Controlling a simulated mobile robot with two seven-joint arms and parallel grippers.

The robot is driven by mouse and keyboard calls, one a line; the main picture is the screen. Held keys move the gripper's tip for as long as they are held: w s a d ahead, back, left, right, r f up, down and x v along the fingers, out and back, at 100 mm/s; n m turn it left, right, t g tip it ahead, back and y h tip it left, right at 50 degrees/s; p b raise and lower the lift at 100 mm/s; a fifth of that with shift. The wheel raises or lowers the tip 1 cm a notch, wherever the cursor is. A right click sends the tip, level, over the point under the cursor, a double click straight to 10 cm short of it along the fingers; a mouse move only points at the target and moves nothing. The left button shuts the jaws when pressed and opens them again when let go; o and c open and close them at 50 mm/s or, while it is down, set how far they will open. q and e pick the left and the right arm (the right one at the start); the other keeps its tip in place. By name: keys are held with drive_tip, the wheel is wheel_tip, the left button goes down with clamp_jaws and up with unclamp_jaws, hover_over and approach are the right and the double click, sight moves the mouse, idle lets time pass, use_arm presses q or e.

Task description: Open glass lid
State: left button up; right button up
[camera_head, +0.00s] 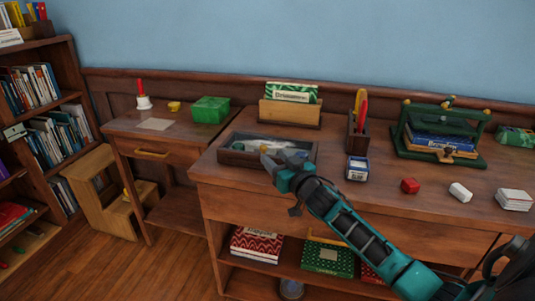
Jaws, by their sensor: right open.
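A shallow dark wood box (236,158) lies on the long desk, with pale and bluish items showing inside. It may be the one with the glass lid, but I cannot clearly make out a glass pane or whether it is raised. My right gripper (270,163) is open at the front edge of this box, its fingers pointing left. The gripper and wrist hide part of the box's front right side. I cannot tell if the fingers touch it. My left gripper is not in view.
A green box (210,109) sits on the lower side table. A bookcase stands left.

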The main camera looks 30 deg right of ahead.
sight(265, 149)
drive_tip(key=shift+w+d+b, duration=0.15)
drive_tip(key=shift+w+b, duration=0.2)
drive_tip(key=shift+w, duration=2.15)
clamp_jaws()
